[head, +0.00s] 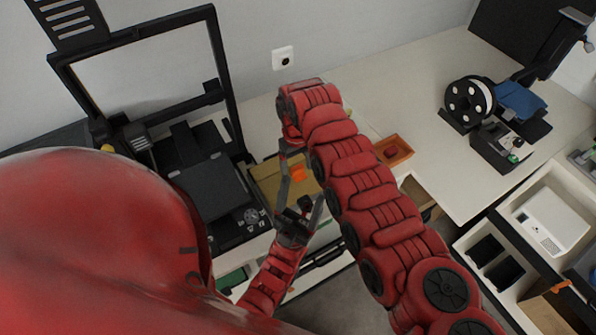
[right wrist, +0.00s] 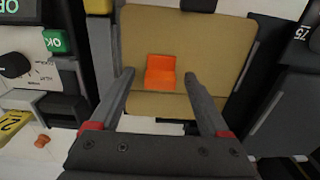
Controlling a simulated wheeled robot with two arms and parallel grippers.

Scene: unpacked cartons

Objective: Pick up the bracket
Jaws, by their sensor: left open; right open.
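In the right wrist view the bracket (right wrist: 160,72) lies on the tan surface, with one face upright and one flatter. My right gripper (right wrist: 159,77) is open, with one finger to each side of the bracket and visible gaps; whether the fingertips are at its height I cannot tell. My left gripper (head: 299,200) is open and empty, just below the bracket in the head view. My right arm hides part of the box there.
The black framed machine (head: 205,185) stands close on the left. An orange tray (head: 396,147) sits right of my right arm. The back middle of the table is clear.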

